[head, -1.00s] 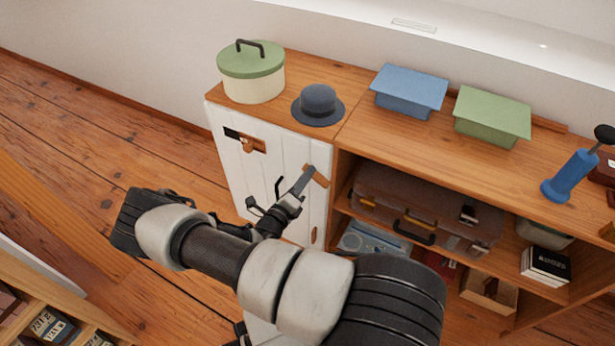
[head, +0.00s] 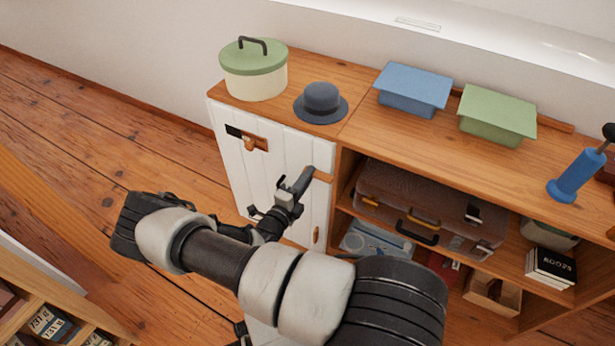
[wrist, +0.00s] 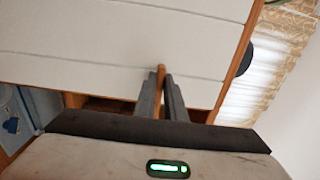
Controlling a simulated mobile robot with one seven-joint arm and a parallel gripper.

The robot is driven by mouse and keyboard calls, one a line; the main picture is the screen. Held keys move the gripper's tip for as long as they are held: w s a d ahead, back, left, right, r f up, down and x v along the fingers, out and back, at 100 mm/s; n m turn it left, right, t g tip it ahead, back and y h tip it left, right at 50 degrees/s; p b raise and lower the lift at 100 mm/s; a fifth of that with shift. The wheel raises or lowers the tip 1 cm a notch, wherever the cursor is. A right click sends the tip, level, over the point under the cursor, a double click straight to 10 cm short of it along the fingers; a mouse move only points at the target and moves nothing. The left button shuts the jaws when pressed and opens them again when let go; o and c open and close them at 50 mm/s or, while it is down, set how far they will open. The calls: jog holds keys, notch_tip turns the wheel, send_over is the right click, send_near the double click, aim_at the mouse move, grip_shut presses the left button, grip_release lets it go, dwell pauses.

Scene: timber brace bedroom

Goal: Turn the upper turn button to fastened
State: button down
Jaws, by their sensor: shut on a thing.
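The upper turn button (head: 323,175) is a small wooden bar near the right edge of the white plank door (head: 270,180). It lies close to level in the head view, with its right end near the door's edge. My gripper (head: 301,182) is shut on it from the front. In the wrist view the button (wrist: 160,76) shows as a thin wooden piece between my two fingers (wrist: 161,92). The fingers hide part of it. The lower turn button (head: 316,235) is upright lower on the same door edge.
A green-lidded tin (head: 253,72) and a dark hat (head: 320,102) stand on the cabinet top above the door. Open shelves right of the door hold a brown case (head: 425,205) and books (head: 550,265). A black plate with a wooden piece (head: 248,142) is on the door's upper left.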

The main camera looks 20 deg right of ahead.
jog(key=c, duration=1.8)
grip_release()
jog(key=shift+a, duration=0.1)
jog(key=p+v, duration=0.2)
jog(key=v, duration=1.5)
jog(key=shift+s+a, duration=0.1)
jog(key=shift+s, duration=0.1)
